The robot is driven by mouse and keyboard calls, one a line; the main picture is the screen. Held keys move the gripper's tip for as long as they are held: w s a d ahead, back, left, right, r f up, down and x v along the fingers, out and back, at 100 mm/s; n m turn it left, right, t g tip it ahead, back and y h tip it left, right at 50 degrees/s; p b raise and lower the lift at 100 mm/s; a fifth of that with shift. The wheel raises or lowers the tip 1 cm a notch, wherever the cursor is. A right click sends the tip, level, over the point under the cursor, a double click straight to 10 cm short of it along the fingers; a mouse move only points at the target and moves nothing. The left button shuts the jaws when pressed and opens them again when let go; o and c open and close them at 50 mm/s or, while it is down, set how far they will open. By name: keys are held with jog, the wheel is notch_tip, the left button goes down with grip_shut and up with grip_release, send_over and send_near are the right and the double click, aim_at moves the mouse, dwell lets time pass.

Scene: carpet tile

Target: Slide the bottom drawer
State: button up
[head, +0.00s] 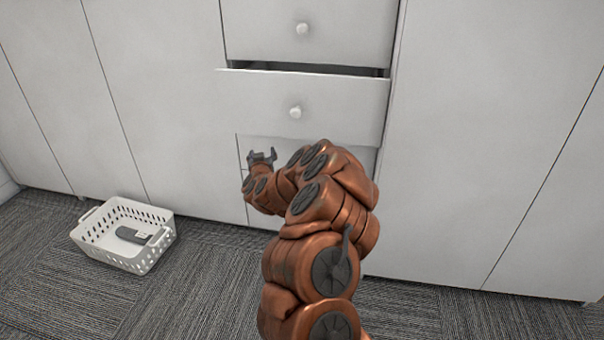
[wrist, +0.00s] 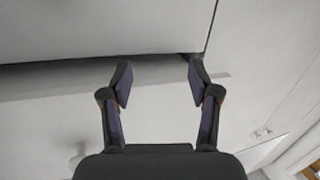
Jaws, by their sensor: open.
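The white cabinet has a column of drawers. An upper drawer (head: 260,35) with a round knob is shut. The drawer below it (head: 345,105) stands partly pulled out, with a dark gap above its front and a round knob (head: 295,112). Beneath it, a lower front (head: 244,147) shows only in part; my arm and the pulled-out drawer hide the rest, including any knob. My gripper (head: 262,157) is open and empty, below and left of the pulled-out drawer's knob. In the wrist view my gripper (wrist: 160,75) has its fingers apart before pale fronts, with a dark gap above.
A white perforated basket (head: 88,243) stands on the grey carpet at left, with a dark grey item (head: 134,235) inside. Flat white cabinet panels (head: 480,130) flank the drawers. Carpet between basket and arm (head: 215,280) is clear.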

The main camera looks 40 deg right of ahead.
jog(key=s+d+f+m+g+h+b, duration=0.25)
jog(key=s+d+f+h, duration=0.35)
jog(key=d, duration=0.4)
jog(key=shift+n+y, duration=0.45)
jog(key=shift+y, duration=0.35)
jog(key=shift+s+f+b+x, duration=0.1)
jog(key=shift+f+b+x, duration=0.15)
jog(key=shift+b+x, duration=0.65)
jog(key=shift+s+f+b+x, duration=0.1)
jog(key=shift+f+b+x, duration=0.15)
jog(key=shift+x, duration=1.15)
jog(key=shift+s+f+b+x, duration=0.1)
jog(key=shift+f+b+x, duration=0.1)
jog(key=shift+b+x, duration=0.7)
jog(key=shift+w+d+p, duration=0.3)
jog(key=shift+d, duration=0.1)
grip_shut()
jog(key=shift+r, duration=0.1)
